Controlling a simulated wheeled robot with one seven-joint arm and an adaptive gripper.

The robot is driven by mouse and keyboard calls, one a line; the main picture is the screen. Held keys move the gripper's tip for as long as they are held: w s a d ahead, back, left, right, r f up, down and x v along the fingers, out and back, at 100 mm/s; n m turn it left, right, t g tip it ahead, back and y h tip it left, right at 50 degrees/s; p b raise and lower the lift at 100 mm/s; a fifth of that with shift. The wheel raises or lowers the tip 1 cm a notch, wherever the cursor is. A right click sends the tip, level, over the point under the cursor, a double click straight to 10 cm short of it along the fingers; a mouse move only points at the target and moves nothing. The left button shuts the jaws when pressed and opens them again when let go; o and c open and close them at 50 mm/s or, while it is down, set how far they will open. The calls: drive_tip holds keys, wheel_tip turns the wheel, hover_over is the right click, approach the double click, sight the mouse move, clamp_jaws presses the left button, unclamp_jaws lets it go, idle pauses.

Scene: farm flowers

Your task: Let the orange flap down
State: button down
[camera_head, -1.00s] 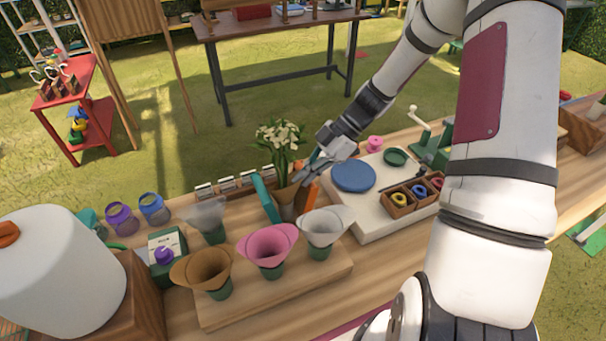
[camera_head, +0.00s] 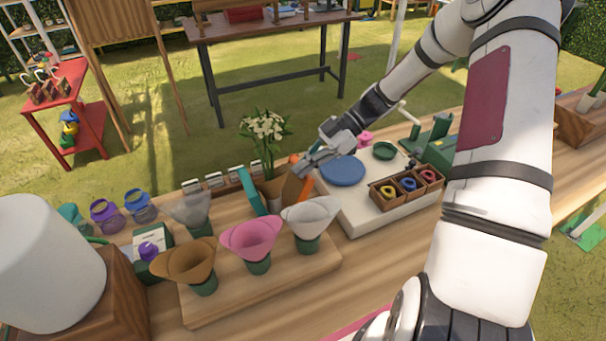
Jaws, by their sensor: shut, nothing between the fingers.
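A bunch of white flowers (camera_head: 263,128) with green leaves stands upright in a holder on the bench. A teal flap (camera_head: 252,190) stands tilted at the holder's left side. The orange flap (camera_head: 307,190) is at the right side, leaning to the right with its brown inner face (camera_head: 292,188) showing; it is not flat on the bench. My gripper (camera_head: 302,169) is shut and empty, its tips at the upper part of the orange flap. Whether they touch it, I cannot tell.
A white board with a blue disc (camera_head: 342,170) and a ring tray (camera_head: 407,187) lies right of the flap. Brown, pink (camera_head: 250,240) and white cones (camera_head: 310,215) stand in front on a wooden board. Small white-faced blocks (camera_head: 222,180) line the bench behind.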

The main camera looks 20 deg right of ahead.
drive_tip(key=shift+w+d+f+y+b, duration=0.1)
drive_tip(key=shift+d+f+y+b, duration=0.1)
drive_tip(key=shift+d, duration=0.2)
drive_tip(key=shift+d+f+y+b, duration=0.1)
drive_tip(key=shift+d+y, duration=0.1)
drive_tip(key=shift+d, duration=0.2)
drive_tip(key=shift+d+f+y+b, duration=0.3)
drive_tip(key=shift+d+f+y, duration=0.05)
drive_tip(key=shift+d, duration=0.35)
drive_tip(key=shift+d+f+y+b, duration=0.3)
drive_tip(key=shift+d+f+b, duration=0.05)
drive_tip(key=shift+d, duration=0.3)
drive_tip(key=shift+d+f+y+b, duration=0.3)
drive_tip(key=shift+d+f+y, duration=0.05)
drive_tip(key=shift+d, duration=0.35)
drive_tip(key=shift+d+f, duration=0.1)
